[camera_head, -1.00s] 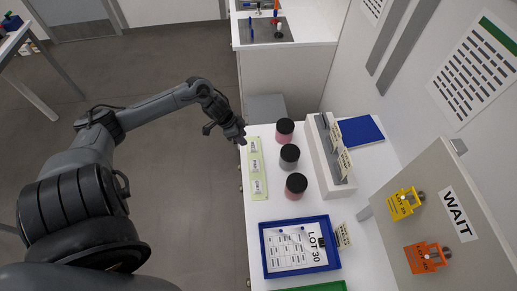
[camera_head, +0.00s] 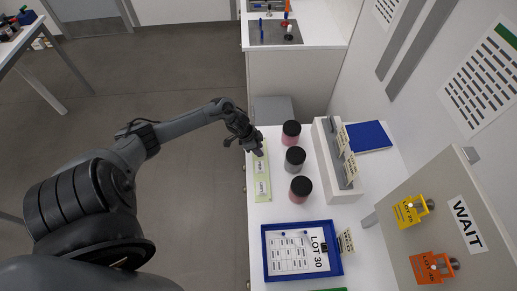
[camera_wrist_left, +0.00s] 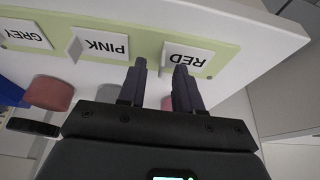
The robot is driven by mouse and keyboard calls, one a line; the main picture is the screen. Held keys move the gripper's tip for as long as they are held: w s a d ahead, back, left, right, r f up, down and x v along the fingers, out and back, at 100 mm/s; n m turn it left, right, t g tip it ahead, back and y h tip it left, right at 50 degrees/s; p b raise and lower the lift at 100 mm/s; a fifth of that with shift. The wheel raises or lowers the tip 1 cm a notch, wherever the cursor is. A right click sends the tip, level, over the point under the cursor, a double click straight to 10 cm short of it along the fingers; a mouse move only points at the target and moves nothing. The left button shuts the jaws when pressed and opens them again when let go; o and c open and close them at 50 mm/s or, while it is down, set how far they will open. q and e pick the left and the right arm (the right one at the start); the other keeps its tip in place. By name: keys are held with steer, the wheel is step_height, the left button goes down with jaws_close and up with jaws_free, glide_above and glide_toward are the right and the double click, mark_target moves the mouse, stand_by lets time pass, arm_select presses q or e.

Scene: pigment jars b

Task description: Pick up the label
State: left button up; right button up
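A pale green strip (camera_head: 262,199) lies along the table's left edge and bears white labels. In the left wrist view they read RED (camera_wrist_left: 187,55), PINK (camera_wrist_left: 100,43) and GREY (camera_wrist_left: 27,36). In the head view the middle label (camera_head: 260,167) and the near label (camera_head: 262,188) show; the far one is hidden by my left gripper (camera_head: 257,150). In the left wrist view that gripper (camera_wrist_left: 159,78) is open and empty. One fingertip overlaps the RED label's edge in the picture; I cannot tell whether it touches. My right gripper is not in view.
Jars with black lids (camera_head: 291,128) (camera_head: 295,154) (camera_head: 301,184) stand just right of the strip. Beyond them are a white rack with cards (camera_head: 325,160) and a blue folder (camera_head: 369,136). A blue tray (camera_head: 265,267) with a LOT 30 sheet lies nearer.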

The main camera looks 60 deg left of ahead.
arm_select(q)
steer(key=shift+f, duration=0.1)
jaws_close()
stand_by(0.5)
